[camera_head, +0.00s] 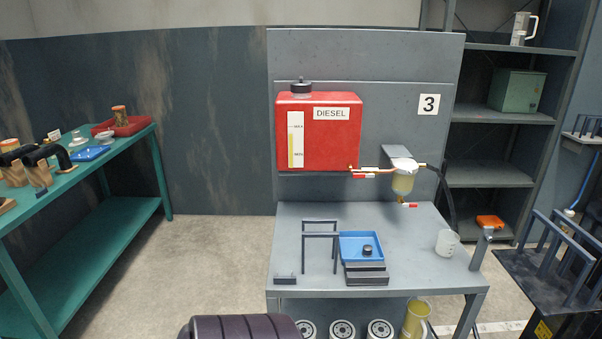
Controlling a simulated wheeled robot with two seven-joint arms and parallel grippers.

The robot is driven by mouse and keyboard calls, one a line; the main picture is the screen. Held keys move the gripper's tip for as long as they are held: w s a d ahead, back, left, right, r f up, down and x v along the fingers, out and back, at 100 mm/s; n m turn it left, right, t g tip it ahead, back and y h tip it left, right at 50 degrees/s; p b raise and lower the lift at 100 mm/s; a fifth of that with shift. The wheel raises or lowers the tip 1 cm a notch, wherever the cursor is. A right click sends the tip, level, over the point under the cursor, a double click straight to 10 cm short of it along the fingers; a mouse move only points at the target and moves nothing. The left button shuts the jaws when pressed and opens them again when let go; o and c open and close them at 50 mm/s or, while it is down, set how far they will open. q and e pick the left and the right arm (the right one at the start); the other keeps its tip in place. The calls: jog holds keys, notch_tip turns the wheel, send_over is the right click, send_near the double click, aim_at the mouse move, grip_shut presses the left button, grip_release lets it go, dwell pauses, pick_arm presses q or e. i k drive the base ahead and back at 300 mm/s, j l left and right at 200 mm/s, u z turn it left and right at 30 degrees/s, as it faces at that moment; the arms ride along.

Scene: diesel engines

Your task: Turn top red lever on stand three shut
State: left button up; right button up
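Stand three is a grey metal bench with a back panel (400,110) that carries a "3" plate (428,104). A red diesel tank (318,138) hangs on the panel. A copper fuel line runs from its lower right to a filter with a yellowish bowl (403,182). The top red lever (369,176) is on this line just right of the tank and seems to lie along it; it is small. A lower red lever (410,205) is beneath the filter bowl. Neither gripper shows.
On the bench top (400,225) are a blue tray (350,240), a dark frame (319,236) and a clear cup (447,242). A green workbench (110,165) stands left, shelves (490,175) right. Open floor (205,255) lies between the benches.

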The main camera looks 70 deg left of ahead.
aim_at(370, 174)
jog(key=u, duration=1.9)
jog(key=i+l+z, duration=0.2)
jog(key=l, duration=0.1)
